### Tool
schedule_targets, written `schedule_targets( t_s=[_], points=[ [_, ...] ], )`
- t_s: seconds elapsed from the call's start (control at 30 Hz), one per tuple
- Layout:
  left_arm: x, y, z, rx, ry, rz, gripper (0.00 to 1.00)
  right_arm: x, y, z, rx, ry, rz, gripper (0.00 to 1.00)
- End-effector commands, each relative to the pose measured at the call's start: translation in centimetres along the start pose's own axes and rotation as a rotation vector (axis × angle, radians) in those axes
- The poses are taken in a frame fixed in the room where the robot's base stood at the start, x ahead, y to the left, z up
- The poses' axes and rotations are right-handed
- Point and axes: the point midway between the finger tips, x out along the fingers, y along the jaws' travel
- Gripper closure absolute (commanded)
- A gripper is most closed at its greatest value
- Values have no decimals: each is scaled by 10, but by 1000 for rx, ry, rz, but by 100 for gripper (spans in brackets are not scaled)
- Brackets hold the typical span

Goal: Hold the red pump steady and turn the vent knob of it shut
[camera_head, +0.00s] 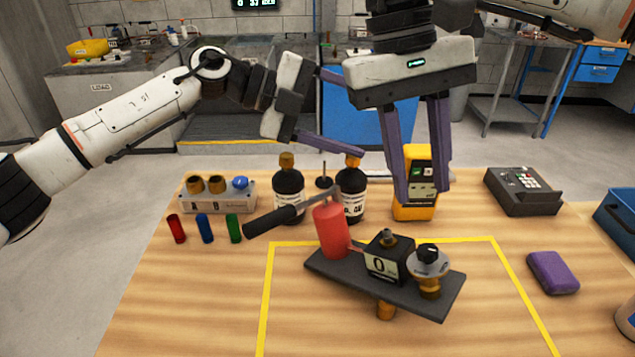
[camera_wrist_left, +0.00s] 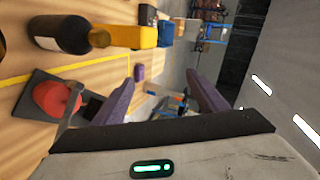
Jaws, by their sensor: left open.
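The red pump (camera_head: 332,232) stands on a dark base plate (camera_head: 335,273) that lies at an angle on the table. Its black lever handle (camera_head: 270,222) points left. A box reading 0 (camera_head: 384,258) sits mid-plate. The black vent knob (camera_head: 428,253) sits over a metal disc and brass fitting at the right end. My left gripper (camera_head: 352,122) is open and empty, above and behind the pump. In the left wrist view the pump's red body (camera_wrist_left: 56,98) lies left of the fingers (camera_wrist_left: 160,80). My right gripper (camera_head: 422,195) is open, pointing down behind the knob, apart from it.
Dark bottles (camera_head: 288,188) and a yellow meter (camera_head: 415,205) stand behind the pump. Several small coloured cylinders (camera_head: 205,228) and a socket block (camera_head: 218,203) are left. A purple block (camera_head: 552,272) and grey keypad box (camera_head: 522,192) are right.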

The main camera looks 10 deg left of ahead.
Motion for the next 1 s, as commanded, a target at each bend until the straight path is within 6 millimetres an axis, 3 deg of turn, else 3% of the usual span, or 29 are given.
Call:
schedule_targets(
  t_s=[0.07,0.2,0.33,0.57,1.0],
  points=[
    [10,16,-18,214,31,230,33,0,0,0,0,0,0,69],
    [-4,49,-20,482,53,605,33,0,0,0,0,0,0,69],
    [-21,87,-17,490,69,841,33,0,0,0,0,0,0,69],
    [-27,120,-19,410,77,949,33,0,0,0,0,0,0,69],
    [15,176,-12,406,79,947,33,0,0,0,0,0,0,69]
  ],
)
